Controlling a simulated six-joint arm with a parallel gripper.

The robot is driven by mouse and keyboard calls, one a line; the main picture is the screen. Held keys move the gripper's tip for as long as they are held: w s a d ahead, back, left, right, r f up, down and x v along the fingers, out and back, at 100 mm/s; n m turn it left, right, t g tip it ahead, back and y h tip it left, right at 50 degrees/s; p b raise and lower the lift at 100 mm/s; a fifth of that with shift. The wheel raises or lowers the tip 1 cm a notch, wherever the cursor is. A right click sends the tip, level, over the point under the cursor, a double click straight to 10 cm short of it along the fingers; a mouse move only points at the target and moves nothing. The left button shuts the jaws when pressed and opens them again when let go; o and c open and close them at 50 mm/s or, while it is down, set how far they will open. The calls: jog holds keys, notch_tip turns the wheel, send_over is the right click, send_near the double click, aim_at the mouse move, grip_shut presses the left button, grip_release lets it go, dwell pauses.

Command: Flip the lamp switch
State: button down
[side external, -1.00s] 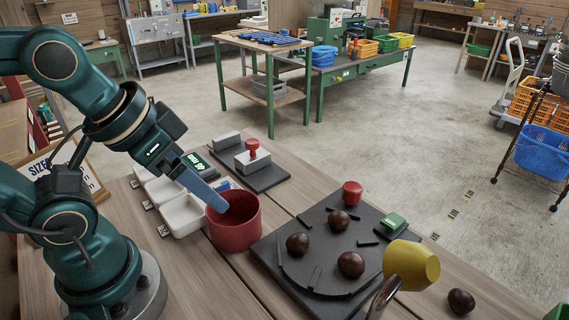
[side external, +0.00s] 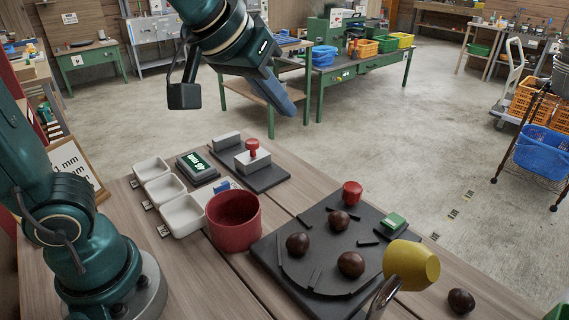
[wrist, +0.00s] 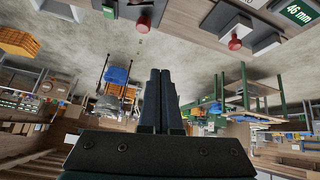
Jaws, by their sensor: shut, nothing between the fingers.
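The yellow lamp shade (side external: 411,264) hangs on a curved metal neck (side external: 383,298) at the front right of the side view. The lamp's base is out of frame, and I cannot pick out its switch for sure. My gripper (side external: 287,106) is raised high above the back edge of the table, well away from the lamp. In the wrist view its dark fingers (wrist: 161,76) are together with nothing between them.
A red cup (side external: 234,222), white trays (side external: 183,216), a digital display (side external: 197,167) and a red-knobbed block (side external: 252,160) stand on the table. Chestnuts (side external: 350,265) and a red cylinder (side external: 352,192) are on the board. Open floor lies beyond.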

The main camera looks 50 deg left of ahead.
jog(key=w+d+f+m, duration=0.1)
jog(key=w+d+f, duration=0.2)
jog(key=d, duration=0.4)
jog(key=w+d+f+m, duration=0.1)
jog(key=w+d+f, duration=0.3)
jog(key=d, duration=0.3)
jog(key=shift+w+f+m+g+h, duration=0.25)
jog(key=shift+w+m+g+h, duration=0.15)
jog(key=shift+w, duration=0.2)
send_over(395, 221)
jog(key=s, duration=0.2)
notch_tip(395, 221, down, 9)
jog(key=shift+w+r, duration=0.15)
jog(key=shift+s+f, duration=0.15)
jog(key=shift+f, duration=0.45)
jog(key=shift+s+f, duration=0.15)
jog(key=shift+f, duration=0.4)
jog(key=shift+s+f, duration=0.1)
jog(key=shift+f, duration=0.45)
